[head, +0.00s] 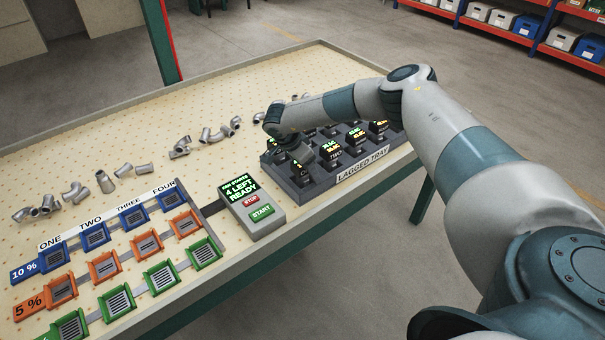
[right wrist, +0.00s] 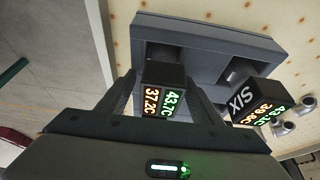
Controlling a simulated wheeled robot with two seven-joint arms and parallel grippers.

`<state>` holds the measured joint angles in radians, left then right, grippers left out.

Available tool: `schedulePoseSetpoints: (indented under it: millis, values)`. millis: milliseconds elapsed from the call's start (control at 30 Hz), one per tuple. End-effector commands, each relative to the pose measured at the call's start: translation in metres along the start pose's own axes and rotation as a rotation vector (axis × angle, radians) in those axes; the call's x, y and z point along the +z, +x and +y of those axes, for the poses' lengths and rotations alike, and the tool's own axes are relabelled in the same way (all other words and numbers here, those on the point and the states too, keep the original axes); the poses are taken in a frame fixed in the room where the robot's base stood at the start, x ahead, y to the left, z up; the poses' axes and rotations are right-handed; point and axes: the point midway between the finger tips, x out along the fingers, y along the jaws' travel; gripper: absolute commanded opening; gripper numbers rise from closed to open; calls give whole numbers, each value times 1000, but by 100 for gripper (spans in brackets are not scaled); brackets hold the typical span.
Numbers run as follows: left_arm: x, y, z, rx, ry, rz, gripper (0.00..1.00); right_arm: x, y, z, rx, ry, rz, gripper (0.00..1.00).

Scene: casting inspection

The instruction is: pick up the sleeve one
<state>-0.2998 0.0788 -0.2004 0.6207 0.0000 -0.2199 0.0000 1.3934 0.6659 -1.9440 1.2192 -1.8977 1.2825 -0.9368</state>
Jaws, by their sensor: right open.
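My right gripper (right wrist: 161,82) is open, with its two fingers on either side of a dark block in the tray (right wrist: 163,105). That block has a display reading 43.7C and 37.2C. I cannot tell whether the fingers touch it. In the head view my right gripper (head: 294,156) is low over the left end of the lagged tray (head: 345,183), partly hidden by my arm. Loose metal castings lie on the table, among them a short, straight, tube-like one (head: 143,169) and a wider upright one (head: 104,182). I cannot tell which piece is the sleeve. My left gripper is out of view.
A control box (head: 252,211) reads "4 LEFT READY" with STOP and START buttons. To its left are rows of blue (head: 95,236), orange (head: 103,267) and green (head: 119,303) holders. A block marked SIX (right wrist: 256,99) stands close to my gripper's right finger.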

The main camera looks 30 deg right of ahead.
Motion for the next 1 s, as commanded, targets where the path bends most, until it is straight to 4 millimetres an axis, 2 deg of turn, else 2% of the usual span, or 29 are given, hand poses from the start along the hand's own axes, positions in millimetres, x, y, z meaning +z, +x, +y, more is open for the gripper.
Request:
schedulePoseSetpoints:
  millis: [133, 300, 367, 767, 1000]
  values:
    - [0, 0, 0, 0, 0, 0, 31, 0, 0, 0, 0, 0, 0, 57]
    - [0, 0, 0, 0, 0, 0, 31, 0, 0, 0, 0, 0, 0, 16]
    - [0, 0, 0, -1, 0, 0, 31, 0, 0, 0, 0, 0, 0, 3]
    - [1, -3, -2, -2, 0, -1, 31, -1, -6, -2, -1, 1, 0, 3]
    - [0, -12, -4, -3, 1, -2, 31, -1, -28, -8, -1, 2, -1, 3]
